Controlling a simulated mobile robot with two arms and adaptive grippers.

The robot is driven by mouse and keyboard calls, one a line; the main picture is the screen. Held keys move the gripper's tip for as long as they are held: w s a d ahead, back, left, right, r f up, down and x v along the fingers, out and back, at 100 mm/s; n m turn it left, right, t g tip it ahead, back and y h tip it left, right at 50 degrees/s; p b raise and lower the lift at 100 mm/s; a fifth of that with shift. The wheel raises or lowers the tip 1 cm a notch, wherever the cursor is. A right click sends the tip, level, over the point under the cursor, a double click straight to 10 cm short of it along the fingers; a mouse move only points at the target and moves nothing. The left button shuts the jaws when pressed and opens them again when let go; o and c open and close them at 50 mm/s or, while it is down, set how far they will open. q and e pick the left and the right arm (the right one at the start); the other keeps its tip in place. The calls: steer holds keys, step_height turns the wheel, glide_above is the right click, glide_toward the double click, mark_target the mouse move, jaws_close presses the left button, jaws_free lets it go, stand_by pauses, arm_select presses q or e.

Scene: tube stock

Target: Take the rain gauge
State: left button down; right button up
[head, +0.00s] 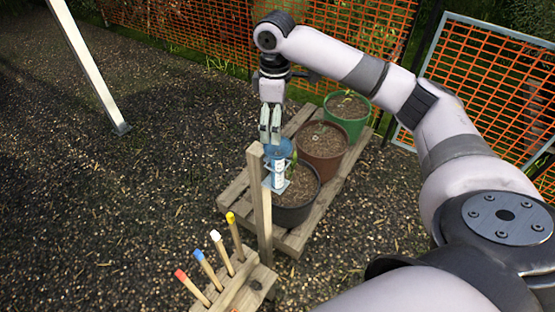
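The rain gauge (278,172) is a clear tube with a pale scale and a wide blue top. It is upright in a holder at the upper end of a wooden post (262,215). My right gripper (270,142) points down, with its fingertips at the left part of the blue top. The two fingers look close together. I cannot tell whether they touch or grip the rim. My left gripper is not in view.
Behind the post, a black pot (297,212), a brown pot (322,165) and a green pot (352,130) stand on a wooden pallet (236,190). Several colour-tipped stakes (208,268) stand front left. Orange mesh fencing (180,22) runs behind. Gravel (90,200) on the left is open.

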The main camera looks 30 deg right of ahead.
mark_target(277, 147)
step_height(277, 147, down, 4)
steer(key=shift+f+p, duration=0.1)
steer(key=shift+p, duration=0.35)
steer(key=shift+f+p, duration=0.25)
steer(key=shift+p, duration=0.05)
steer(key=f, duration=0.1)
steer(key=f+p, duration=0.1)
steer(key=f, duration=0.1)
steer(key=f+p, duration=0.1)
steer(key=shift+s+d+f, duration=0.2)
steer(key=shift+d, duration=0.05)
steer(key=shift+f, duration=0.2)
steer(key=shift+c, duration=0.5)
steer(key=c, duration=1.7)
steer(key=shift+r, duration=0.1)
